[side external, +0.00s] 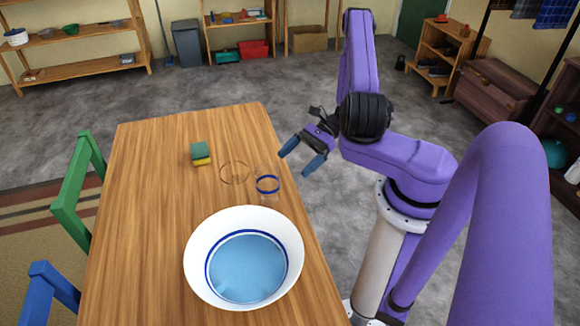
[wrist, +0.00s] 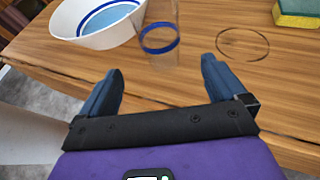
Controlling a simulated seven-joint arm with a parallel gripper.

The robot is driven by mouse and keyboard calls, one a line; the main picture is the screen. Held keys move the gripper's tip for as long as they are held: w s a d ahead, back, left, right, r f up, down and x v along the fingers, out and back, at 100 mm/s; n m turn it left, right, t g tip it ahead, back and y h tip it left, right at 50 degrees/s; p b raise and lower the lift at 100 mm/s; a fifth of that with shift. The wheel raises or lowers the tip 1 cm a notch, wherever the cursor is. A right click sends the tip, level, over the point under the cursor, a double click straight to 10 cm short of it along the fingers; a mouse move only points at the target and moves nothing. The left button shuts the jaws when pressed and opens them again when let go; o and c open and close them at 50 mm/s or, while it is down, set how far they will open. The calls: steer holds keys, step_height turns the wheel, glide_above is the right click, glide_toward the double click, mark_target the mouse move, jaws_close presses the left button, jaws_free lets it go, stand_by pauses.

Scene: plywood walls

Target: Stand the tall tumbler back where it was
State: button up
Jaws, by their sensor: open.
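The tall tumbler (side external: 268,185) is clear glass with a blue band. It stands on the wooden table near the right edge, and its clear walls are hard to make out. In the wrist view the tumbler (wrist: 160,40) appears upright, ahead of my fingers. A dark ring mark (side external: 234,174) lies on the bare wood just left of it; the ring mark (wrist: 243,44) also shows in the wrist view. My gripper (side external: 299,160) is open and empty, just beyond the table's right edge. In the wrist view my gripper (wrist: 160,68) has its fingers spread wide, apart from the tumbler.
A large white basin (side external: 194,252) with a blue stripe holds blue water, close to the tumbler. A green and yellow sponge (side external: 200,153) lies beyond the ring mark. The table's (side external: 140,220) left side is clear. Green and blue chairs stand along its left edge.

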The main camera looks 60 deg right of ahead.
steer(key=a+r+n+g+h, duration=0.8)
steer(key=a+r+n+g, duration=0.4)
steer(key=n, duration=0.6)
steer(key=s+a+r+n+t+h, duration=0.2)
steer(key=s+r+n, duration=0.3)
steer(key=s+n, duration=0.3)
steer(key=s+a+r+n+t+h, duration=0.2)
steer(key=s+r+n+t, duration=0.3)
steer(key=s+n, duration=0.2)
steer(key=shift+s+n, duration=0.4)
steer(key=shift+n, duration=0.5)
